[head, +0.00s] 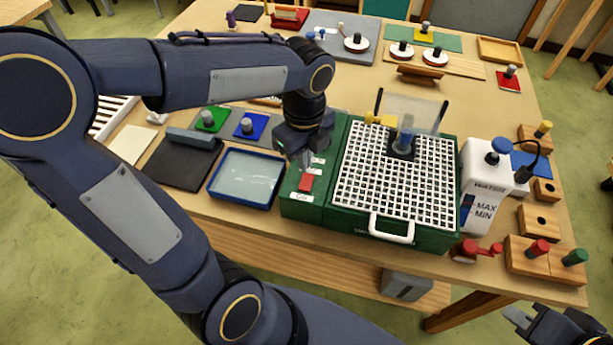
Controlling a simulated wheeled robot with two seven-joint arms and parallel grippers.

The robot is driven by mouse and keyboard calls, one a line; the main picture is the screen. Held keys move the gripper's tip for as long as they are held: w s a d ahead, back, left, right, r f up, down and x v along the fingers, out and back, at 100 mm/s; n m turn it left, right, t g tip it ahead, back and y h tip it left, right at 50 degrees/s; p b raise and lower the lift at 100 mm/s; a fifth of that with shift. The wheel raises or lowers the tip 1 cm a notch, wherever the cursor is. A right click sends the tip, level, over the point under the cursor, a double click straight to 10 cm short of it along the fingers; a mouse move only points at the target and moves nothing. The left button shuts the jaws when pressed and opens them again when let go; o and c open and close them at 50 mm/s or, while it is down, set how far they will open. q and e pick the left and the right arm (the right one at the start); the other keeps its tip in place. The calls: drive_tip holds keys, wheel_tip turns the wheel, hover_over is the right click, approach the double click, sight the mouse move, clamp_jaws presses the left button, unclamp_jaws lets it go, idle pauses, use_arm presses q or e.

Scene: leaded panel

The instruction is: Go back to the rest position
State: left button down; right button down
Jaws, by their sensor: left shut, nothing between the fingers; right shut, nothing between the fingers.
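My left gripper (304,163) is in the middle of the head view, pointing down over the left part of a green machine (340,222). It is shut and empty. Its tips are just above a red switch (306,182) on the machine's top; I cannot tell whether they touch it. My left arm spans the left side of the view. My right gripper (517,318) shows at the bottom right corner, shut and empty, off the table's front edge and clear of the objects. Part of it is cut off by the frame.
The machine has a white grid top (362,190) and a front handle (391,229). A blue tray (212,190) is to its left, and a white bottle (482,195) and wooden blocks (527,255) to its right. Several tools and coloured pieces cover the wooden table's back.

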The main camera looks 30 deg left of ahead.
idle(0.3)
use_arm(q)
drive_tip(key=s+n+t+h, duration=0.2)
drive_tip(key=s+n, duration=0.4)
drive_tip(key=n, duration=0.5)
drive_tip(key=s+d+n+t+h+b, duration=0.1)
drive_tip(key=s+n+t, duration=0.2)
drive_tip(key=n, duration=0.9)
drive_tip(key=s, duration=0.2)
drive_tip(key=shift+s+r+t+h, duration=0.15)
drive_tip(key=shift+s+t+h, duration=0.15)
drive_tip(key=shift+s+h, duration=0.1)
